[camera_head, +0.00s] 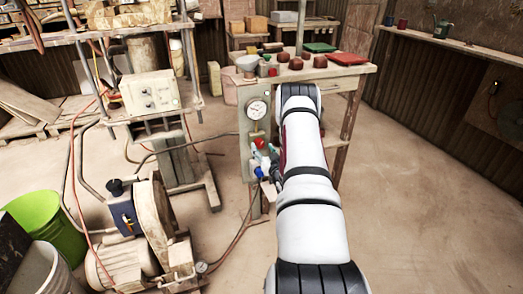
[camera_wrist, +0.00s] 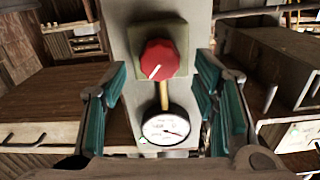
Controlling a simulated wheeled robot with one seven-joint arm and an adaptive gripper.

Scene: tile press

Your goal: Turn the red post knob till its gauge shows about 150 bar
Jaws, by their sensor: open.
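The red knob (camera_wrist: 161,58) sits on a square plate on a pale post in the wrist view, its white line pointing to the lower left. My gripper (camera_wrist: 160,77) is open, with one teal-padded finger on each side of the knob and visible gaps between. In the head view the gauge (camera_head: 257,109) is on the bench's front post, with red (camera_head: 259,142) below it, and my gripper (camera_head: 268,160) is partly hidden by my arm.
The wooden bench (camera_head: 345,80) carries red and green trays and several brown lumps. A machine with a motor (camera_head: 130,262) and hoses stands at the left, near a green bucket (camera_head: 45,222). The floor at the right is clear.

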